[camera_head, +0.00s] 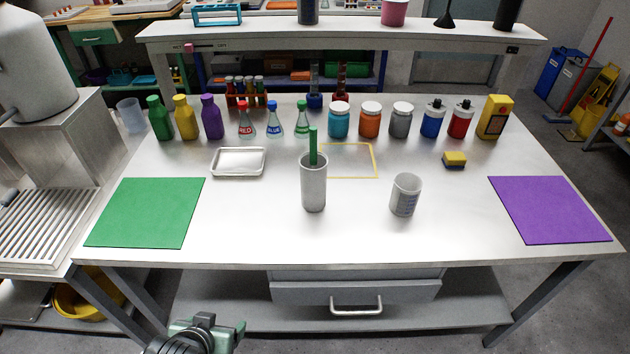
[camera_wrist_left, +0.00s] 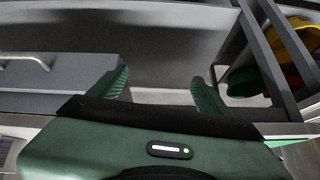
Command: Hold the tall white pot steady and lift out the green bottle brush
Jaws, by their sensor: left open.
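The tall white pot (camera_head: 314,188) stands upright near the middle of the steel table in the head view. The green bottle brush (camera_head: 313,147) stands in it, with only its green handle showing above the rim; the rest is hidden inside the pot. My left gripper (camera_head: 207,322) is low in front of the table, below the tabletop edge and well apart from the pot. In the left wrist view its two green fingers (camera_wrist_left: 160,88) are spread with nothing between them. My right gripper is not in view.
A white beaker (camera_head: 405,195) stands right of the pot, a metal tray (camera_head: 239,162) behind it to the left. A green mat (camera_head: 146,213) and a purple mat (camera_head: 553,210) lie at the sides. Several bottles and jars line the back. The table's front is clear.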

